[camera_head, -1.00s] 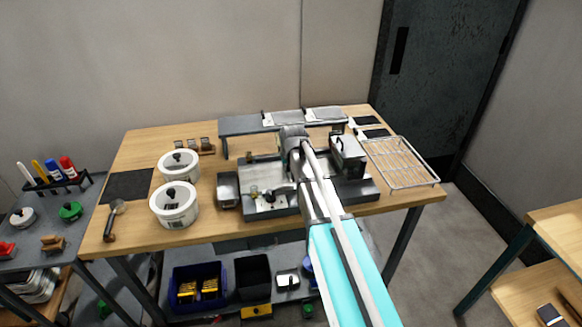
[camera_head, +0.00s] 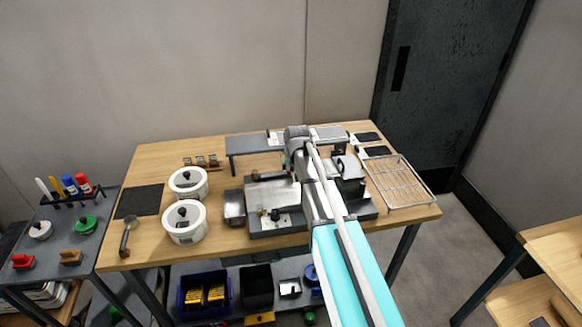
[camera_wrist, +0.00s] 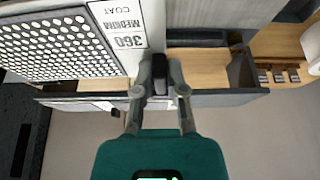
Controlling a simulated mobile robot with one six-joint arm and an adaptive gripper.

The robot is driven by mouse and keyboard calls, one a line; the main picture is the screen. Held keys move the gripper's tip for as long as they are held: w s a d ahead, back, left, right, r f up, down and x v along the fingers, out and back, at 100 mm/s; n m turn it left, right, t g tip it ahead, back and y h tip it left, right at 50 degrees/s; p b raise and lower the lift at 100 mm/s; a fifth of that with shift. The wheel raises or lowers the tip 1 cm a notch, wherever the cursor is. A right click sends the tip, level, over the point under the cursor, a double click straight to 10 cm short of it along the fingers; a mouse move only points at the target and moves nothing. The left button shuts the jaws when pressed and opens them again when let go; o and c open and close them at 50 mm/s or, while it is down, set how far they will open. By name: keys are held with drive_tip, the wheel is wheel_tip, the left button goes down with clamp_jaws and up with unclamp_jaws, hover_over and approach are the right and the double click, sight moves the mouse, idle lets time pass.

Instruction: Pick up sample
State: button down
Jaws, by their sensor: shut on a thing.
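In the wrist view my gripper (camera_wrist: 160,82) is shut on a small dark piece (camera_wrist: 160,66), held between the fingertips. The fingers cover much of it, so I cannot tell its full shape or whether it is the sample. In the head view the wrist end of my arm is over the bench, near the raised grey shelf (camera_head: 240,146). The fingertips and the held piece are not clear there. Several small dark blocks (camera_head: 200,161) stand at the back left of the bench; they also show at the right of the wrist view (camera_wrist: 279,78).
A perforated sheet with a printed label (camera_wrist: 60,45) lies close by my fingers in the wrist view. Two white lidded pots (camera_head: 185,222), a metal fixture (camera_head: 272,192) and a wire rack (camera_head: 398,182) are on the bench.

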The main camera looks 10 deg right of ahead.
drive_tip(key=shift+r+p, duration=3.85)
drive_tip(key=shift+r, duration=0.45)
drive_tip(key=shift+f, duration=0.1)
drive_tip(key=shift+f, duration=0.15)
